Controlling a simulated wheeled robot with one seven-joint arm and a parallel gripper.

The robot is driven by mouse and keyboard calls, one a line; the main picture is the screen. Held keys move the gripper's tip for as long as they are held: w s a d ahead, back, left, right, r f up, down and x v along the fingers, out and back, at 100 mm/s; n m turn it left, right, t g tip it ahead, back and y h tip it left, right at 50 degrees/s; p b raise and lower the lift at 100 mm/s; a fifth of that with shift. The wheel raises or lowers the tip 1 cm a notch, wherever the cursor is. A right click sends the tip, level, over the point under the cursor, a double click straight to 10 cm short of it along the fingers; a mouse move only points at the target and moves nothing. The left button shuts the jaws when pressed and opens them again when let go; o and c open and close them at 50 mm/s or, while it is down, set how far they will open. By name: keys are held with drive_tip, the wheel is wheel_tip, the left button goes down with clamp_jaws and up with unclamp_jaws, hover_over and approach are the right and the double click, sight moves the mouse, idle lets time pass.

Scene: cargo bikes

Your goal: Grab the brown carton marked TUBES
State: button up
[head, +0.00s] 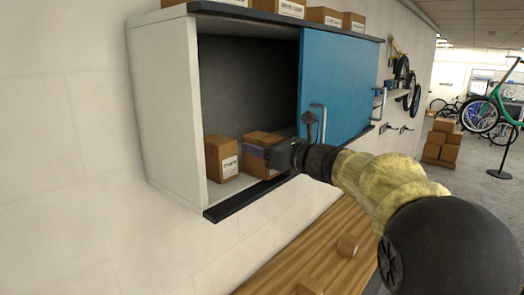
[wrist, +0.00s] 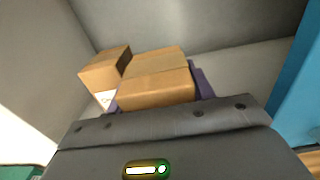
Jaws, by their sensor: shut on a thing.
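Two brown cartons stand inside the open left half of a wall cabinet. My gripper (head: 264,152) reaches in from the right and is shut on the right carton (head: 262,140). In the wrist view this held carton (wrist: 157,88) sits between the purple fingers, seen from above. The left carton (head: 221,158) stands close beside it with a white label facing out; it also shows in the wrist view (wrist: 106,70). The label print is too small to read surely. The held carton's label is mostly hidden by my gripper. It appears to be on or very near the cabinet floor.
The white cabinet (head: 163,105) has a blue sliding door (head: 342,80) with a handle over its right half, close to my gripper. A dark lip edges the cabinet floor. More cartons (head: 324,16) stand on top. A wooden bench (head: 300,255) with small blocks lies below.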

wheel_tip(320, 180, up, 10)
drive_tip(key=shift+f+b, duration=0.1)
drive_tip(key=shift+b, duration=0.65)
